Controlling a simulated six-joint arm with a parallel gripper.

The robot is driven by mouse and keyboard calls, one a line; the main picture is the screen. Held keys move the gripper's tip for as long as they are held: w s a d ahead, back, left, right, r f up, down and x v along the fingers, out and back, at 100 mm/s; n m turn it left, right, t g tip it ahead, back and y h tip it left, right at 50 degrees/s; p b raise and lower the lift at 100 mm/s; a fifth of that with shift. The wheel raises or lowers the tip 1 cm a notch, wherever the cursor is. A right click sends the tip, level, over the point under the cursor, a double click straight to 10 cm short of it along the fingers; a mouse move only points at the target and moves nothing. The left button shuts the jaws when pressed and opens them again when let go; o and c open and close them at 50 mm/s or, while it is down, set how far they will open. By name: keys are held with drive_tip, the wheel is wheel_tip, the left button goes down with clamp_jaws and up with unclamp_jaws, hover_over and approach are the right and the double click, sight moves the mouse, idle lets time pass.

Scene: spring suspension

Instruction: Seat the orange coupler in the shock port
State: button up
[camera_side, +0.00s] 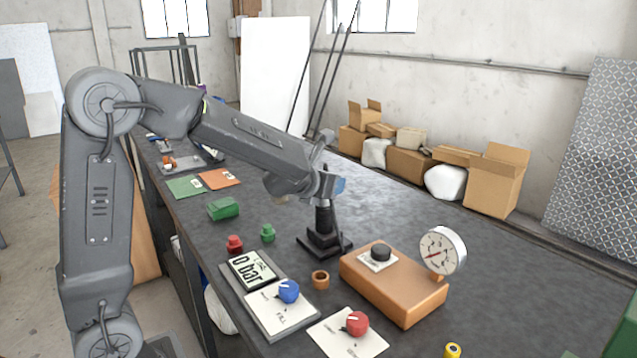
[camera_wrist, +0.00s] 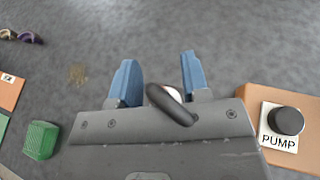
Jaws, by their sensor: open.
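My gripper (camera_side: 338,185) is open above the bench, at the top of the upright black shock (camera_side: 323,222) in the side view. In the wrist view its blue fingers stand apart (camera_wrist: 158,72), with a small pale round thing partly showing between them; I cannot tell whether it is the shock's top. A small orange-brown ring (camera_side: 320,280) lies on the bench in front of the shock. A small orange piece (camera_side: 168,162) sits on a grey plate at the far left. I cannot tell which of them is the coupler. The shock port is not clearly visible.
An orange pump box (camera_side: 403,292) with a dial gauge (camera_side: 442,251) stands right of the shock. A panel reading 0 bar (camera_side: 251,269), a blue knob (camera_side: 288,291) and a red knob (camera_side: 357,323) are in front. A green block (camera_side: 223,208) and red and green caps stand left.

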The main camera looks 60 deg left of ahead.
drive_tip(key=s+d+r+n+g+y, duration=0.1)
drive_tip(key=s+d+r+n, duration=0.15)
drive_tip(key=s+n, duration=0.45)
drive_tip(key=s+d+r+n+g, duration=0.1)
drive_tip(key=s+d+r+n, duration=0.15)
drive_tip(key=s+n, duration=0.45)
drive_tip(key=s+d+f+n+g+h, duration=0.2)
drive_tip(key=s+d+n, duration=0.3)
drive_tip(key=s+n, duration=0.2)
drive_tip(key=s+d+f+n+g+h, duration=0.2)
drive_tip(key=s+d+n, duration=0.4)
drive_tip(key=n, duration=0.5)
drive_tip(key=shift+s+d+g+h, duration=0.2)
drive_tip(key=shift+s+g+h, duration=0.3)
drive_tip(key=shift+s+h, duration=0.15)
drive_tip(key=shift+o, duration=0.5)
drive_tip(key=shift+w+r, duration=0.1)
